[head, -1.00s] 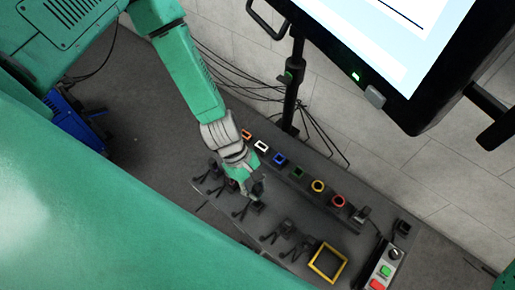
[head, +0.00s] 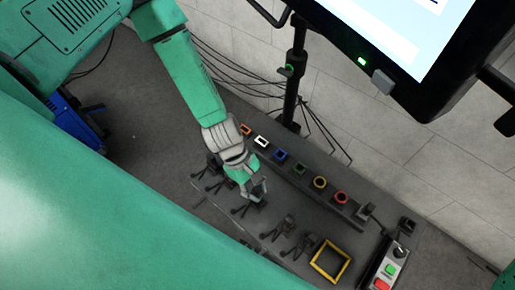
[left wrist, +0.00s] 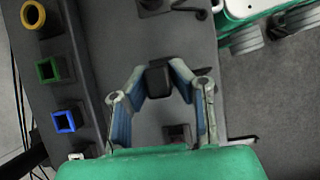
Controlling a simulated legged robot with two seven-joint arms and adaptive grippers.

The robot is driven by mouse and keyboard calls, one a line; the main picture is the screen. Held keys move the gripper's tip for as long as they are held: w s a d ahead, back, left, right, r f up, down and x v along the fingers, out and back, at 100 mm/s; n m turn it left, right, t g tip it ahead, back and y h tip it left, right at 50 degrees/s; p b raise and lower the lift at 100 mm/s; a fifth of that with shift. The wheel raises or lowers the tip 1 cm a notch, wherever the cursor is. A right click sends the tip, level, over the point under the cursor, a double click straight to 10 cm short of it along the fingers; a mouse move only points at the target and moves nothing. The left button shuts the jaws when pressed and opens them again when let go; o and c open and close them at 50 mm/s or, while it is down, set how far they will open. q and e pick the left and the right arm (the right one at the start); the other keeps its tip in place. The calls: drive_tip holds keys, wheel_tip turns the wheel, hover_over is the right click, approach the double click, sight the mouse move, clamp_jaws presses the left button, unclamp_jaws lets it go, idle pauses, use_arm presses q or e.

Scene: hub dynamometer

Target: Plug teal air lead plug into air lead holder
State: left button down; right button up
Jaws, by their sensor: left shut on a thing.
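My left gripper (head: 259,190) is low over the dark bench, among a row of black plugs with leads. In the left wrist view its fingers (left wrist: 160,85) are shut on the sides of a black block-shaped plug (left wrist: 159,79). I see no teal marking on this plug; its underside is hidden. A row of coloured socket frames lies beside the gripper: orange, white, blue (head: 280,155), green (head: 299,168), yellow and red. The blue (left wrist: 64,121) and green (left wrist: 48,69) frames also show in the left wrist view. I cannot tell which part is the air lead holder. My right gripper is out of view.
Other black plugs (head: 284,228) lie along the bench. A yellow square frame (head: 312,262) and a button box (head: 386,270) are at the lower right. A large screen (head: 400,40) on a dark post stands behind. Cables hang near the post.

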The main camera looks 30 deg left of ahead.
use_arm(q)
drive_tip(key=shift+f, duration=0.1)
idle(0.6)
drive_tip(key=shift+f+b, duration=1.1)
drive_tip(key=shift+f, duration=0.3)
drive_tip(key=c, duration=1.3)
unclamp_jaws()
drive_tip(key=shift+c, duration=0.2)
drive_tip(key=shift+r, duration=0.15)
drive_tip(key=shift+w+a+r, duration=0.1)
drive_tip(key=shift+a+r, duration=0.1)
drive_tip(key=shift+r, duration=0.1)
drive_tip(key=v, duration=1.1)
